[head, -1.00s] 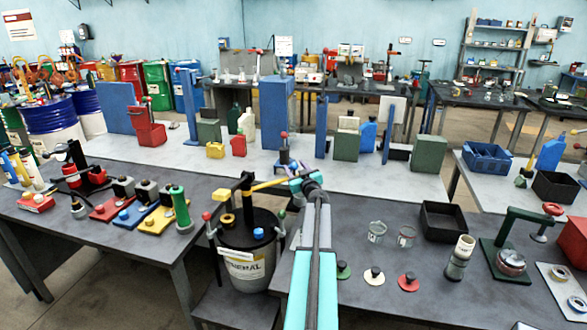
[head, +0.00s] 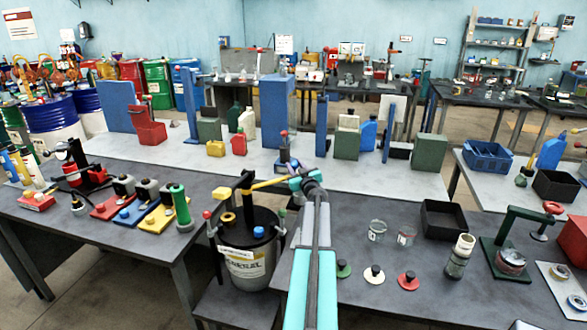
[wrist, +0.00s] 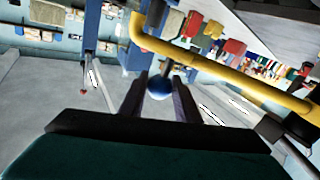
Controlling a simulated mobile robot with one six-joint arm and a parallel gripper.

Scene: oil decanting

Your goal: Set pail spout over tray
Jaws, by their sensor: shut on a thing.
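The grey pail (head: 246,264) with a black lid stands on a low stand left of the bench. A black post rises from it and carries the yellow spout pipe (head: 268,184), which points right. My gripper (head: 298,180) is at the right end of this pipe. In the wrist view my gripper (wrist: 158,104) is shut on a blue ball knob (wrist: 159,88) on a dark stem beside the yellow pipe (wrist: 225,75). A black open tray (head: 443,233) sits on the bench to the right, apart from the spout.
Two glass beakers (head: 377,231) and several knobbed discs (head: 374,274) lie on the bench right of my arm. Tall blue blocks and canisters stand on the pale bench behind.

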